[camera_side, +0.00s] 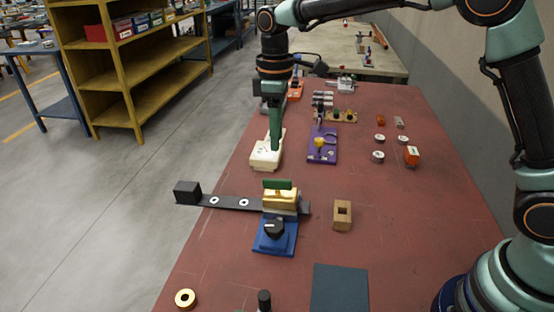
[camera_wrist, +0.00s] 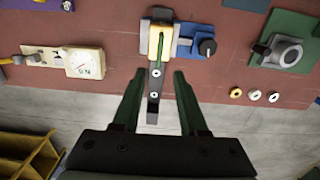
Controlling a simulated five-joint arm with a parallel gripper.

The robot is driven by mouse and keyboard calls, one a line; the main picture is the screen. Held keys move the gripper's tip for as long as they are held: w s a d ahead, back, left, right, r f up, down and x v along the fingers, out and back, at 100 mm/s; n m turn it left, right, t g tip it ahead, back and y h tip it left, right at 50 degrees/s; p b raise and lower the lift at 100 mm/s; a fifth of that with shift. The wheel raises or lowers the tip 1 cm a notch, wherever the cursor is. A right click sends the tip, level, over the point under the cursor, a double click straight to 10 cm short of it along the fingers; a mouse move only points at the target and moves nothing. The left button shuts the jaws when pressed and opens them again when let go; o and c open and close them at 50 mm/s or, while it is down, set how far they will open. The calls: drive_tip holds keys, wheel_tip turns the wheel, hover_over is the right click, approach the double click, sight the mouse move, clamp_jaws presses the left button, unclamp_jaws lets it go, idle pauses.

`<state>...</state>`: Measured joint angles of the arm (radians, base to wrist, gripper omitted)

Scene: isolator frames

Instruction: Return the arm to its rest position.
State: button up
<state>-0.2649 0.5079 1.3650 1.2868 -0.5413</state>
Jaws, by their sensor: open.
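My gripper (camera_side: 275,143) hangs pointing down, its green fingers in front of a cream box in the side view. In the wrist view its two fingers (camera_wrist: 158,76) are spread apart, with nothing held between them. The isolator has a blue base (camera_side: 275,247) with a black knob (camera_side: 275,229), a yellow block (camera_side: 281,199) and a green handle (camera_side: 277,184) on top. A dark bar (camera_side: 228,203) with two white rings runs left from it to a black block (camera_side: 187,192). In the wrist view the bar (camera_wrist: 154,87) lies between the fingers' lines, below the yellow block (camera_wrist: 160,43).
The cream box with a dial (camera_wrist: 84,63) and a purple fixture (camera_side: 322,145) stand on the red table. A wooden block (camera_side: 342,215), a dark mat (camera_side: 340,288) and a brass ring (camera_side: 185,298) lie nearer. Yellow shelves (camera_side: 130,70) stand beyond the table's left edge.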

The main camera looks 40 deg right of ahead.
drive_tip(key=shift+r, duration=0.15)
drive_tip(key=s+d+r+m+t, duration=0.3)
drive_tip(key=s+d+r+m, duration=0.1)
drive_tip(key=s+d+r, duration=0.35)
drive_tip(key=s+d+f+m+t, duration=0.2)
drive_tip(key=s+d+m, duration=0.3)
drive_tip(key=s, duration=0.5)
drive_tip(key=shift+f+t, duration=0.25)
drive_tip(key=shift+t, duration=0.15)
